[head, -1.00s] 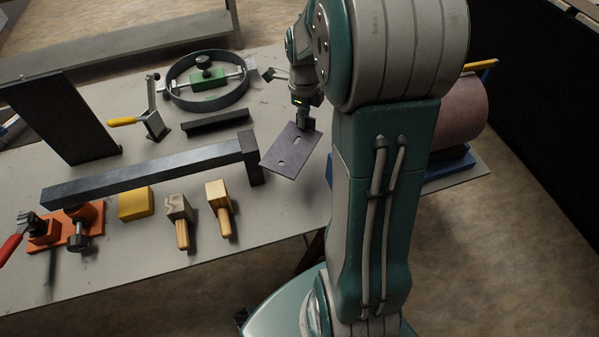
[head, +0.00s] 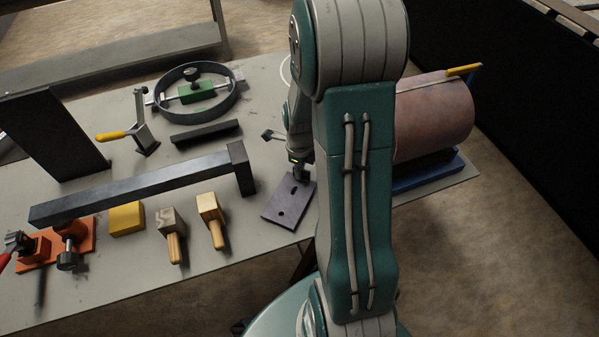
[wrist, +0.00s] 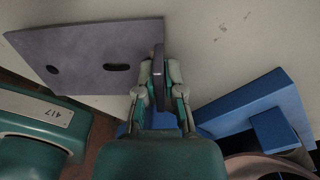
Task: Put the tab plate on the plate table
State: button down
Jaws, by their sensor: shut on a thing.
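The tab plate (head: 278,209) is a flat purple-grey plate with a round hole and a slot. In the wrist view the tab plate (wrist: 85,48) has an upright tab at its right end. My gripper (head: 300,176) is shut on that tab; in the wrist view my gripper (wrist: 159,92) has a finger on each side of it. The plate lies roughly level over the front right part of the grey table (head: 262,248), close to its top. I cannot tell whether it touches.
A dark steel beam (head: 140,185) with an end block lies left of the plate. Two wooden-handled blocks (head: 211,215), a yellow block (head: 127,219) and an orange clamp (head: 72,238) are at the front. A pink drum (head: 435,115) sits on a blue base (head: 428,173) at right.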

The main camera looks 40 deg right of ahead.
jog(key=shift+f, duration=0.6)
jog(key=c, duration=0.8)
grip_release()
jog(key=shift+f, duration=0.1)
jog(key=shift+o, duration=0.2)
